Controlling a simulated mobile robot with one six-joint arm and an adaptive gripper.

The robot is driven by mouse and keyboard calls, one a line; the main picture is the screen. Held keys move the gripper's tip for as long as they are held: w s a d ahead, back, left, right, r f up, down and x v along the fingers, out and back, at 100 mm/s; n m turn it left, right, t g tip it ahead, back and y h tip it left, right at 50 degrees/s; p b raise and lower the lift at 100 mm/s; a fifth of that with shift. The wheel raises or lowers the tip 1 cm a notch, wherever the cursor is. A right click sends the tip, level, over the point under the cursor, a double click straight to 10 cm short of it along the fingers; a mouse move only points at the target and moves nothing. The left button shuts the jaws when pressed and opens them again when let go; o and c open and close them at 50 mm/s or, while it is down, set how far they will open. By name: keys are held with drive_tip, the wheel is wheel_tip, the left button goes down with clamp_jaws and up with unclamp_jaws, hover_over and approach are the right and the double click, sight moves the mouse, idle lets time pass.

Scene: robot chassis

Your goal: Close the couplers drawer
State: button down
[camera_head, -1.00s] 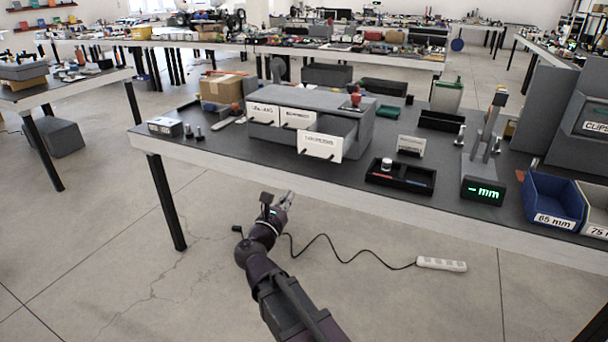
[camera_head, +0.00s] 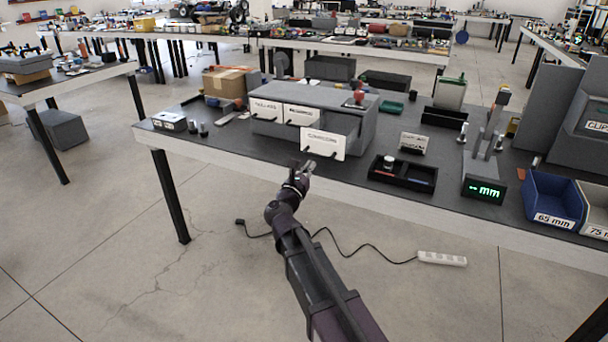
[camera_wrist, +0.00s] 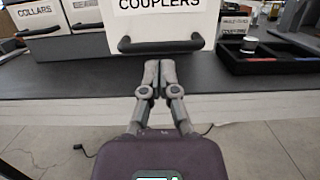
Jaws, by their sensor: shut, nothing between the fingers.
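The couplers drawer (camera_head: 323,144) is the right one of three in a grey cabinet (camera_head: 318,97) and stands pulled out past the other two. In the wrist view its white front (camera_wrist: 157,20) reads COUPLERS, with a dark bar handle (camera_wrist: 161,45) along its lower edge. My gripper (camera_head: 309,165) is in front of the drawer, just below its front and near the table's front edge. In the wrist view the fingertips (camera_wrist: 160,67) are together just below the handle, with nothing between them. I cannot tell whether they touch the handle.
The other two drawers (camera_head: 283,112) are shut. A black tray (camera_head: 402,175) and a label stand (camera_head: 413,142) are to the right of the open drawer. A blue bin (camera_head: 553,200) stands at the far right. The table strip before the cabinet is clear.

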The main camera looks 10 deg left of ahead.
drive_tip(key=shift+x, duration=1.2)
drive_tip(key=shift+a, duration=0.1)
